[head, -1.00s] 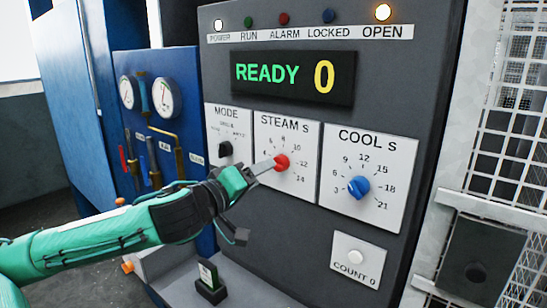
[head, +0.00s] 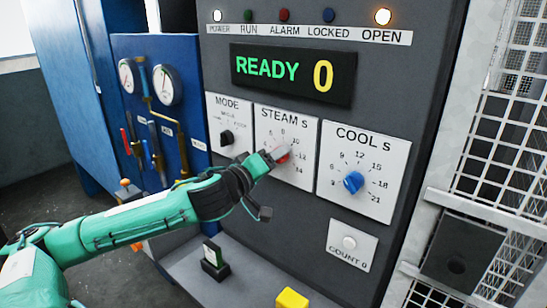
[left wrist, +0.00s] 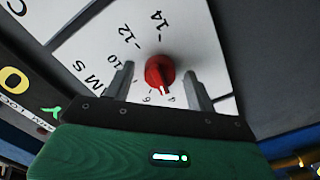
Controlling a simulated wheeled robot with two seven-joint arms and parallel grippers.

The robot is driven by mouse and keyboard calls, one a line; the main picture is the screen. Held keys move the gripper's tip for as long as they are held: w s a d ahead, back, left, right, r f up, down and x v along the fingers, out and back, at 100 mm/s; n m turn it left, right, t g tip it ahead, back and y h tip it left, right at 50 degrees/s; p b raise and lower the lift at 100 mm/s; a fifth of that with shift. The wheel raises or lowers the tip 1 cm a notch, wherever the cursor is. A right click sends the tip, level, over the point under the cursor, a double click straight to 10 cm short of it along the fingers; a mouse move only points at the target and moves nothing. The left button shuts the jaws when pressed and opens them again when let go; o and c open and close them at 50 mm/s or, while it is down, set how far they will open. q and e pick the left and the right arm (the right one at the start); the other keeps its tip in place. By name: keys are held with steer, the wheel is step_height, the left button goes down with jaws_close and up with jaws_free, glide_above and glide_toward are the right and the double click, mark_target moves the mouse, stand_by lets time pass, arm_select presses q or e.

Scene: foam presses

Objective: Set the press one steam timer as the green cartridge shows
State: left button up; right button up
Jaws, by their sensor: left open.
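The press front has a white STEAM S panel (head: 268,121) with a red knob (head: 283,158). In the left wrist view the red knob (left wrist: 158,72) stands between the two fingers; its white mark points toward the low numbers near my palm. My left gripper (head: 272,158) is open around the knob, and its fingers (left wrist: 160,76) show a gap on both sides. A small dark stand with a pale and green plate (head: 213,256) sits on the ledge below; I cannot tell whether it is the green cartridge. My right gripper is not in view.
The display (head: 293,74) reads READY 0, and the POWER and OPEN lamps are lit. A MODE knob (head: 227,138) and a blue COOL S knob (head: 353,182) flank the steam knob. A yellow block (head: 292,299) lies on the ledge. A mesh guard (head: 500,150) stands at right.

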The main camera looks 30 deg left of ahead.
arm_select(q)
steer(key=c, duration=1)
steer(key=shift+a+m+p, duration=0.1)
steer(key=shift+m+p, duration=0.4)
steer(key=shift+m, duration=11.3)
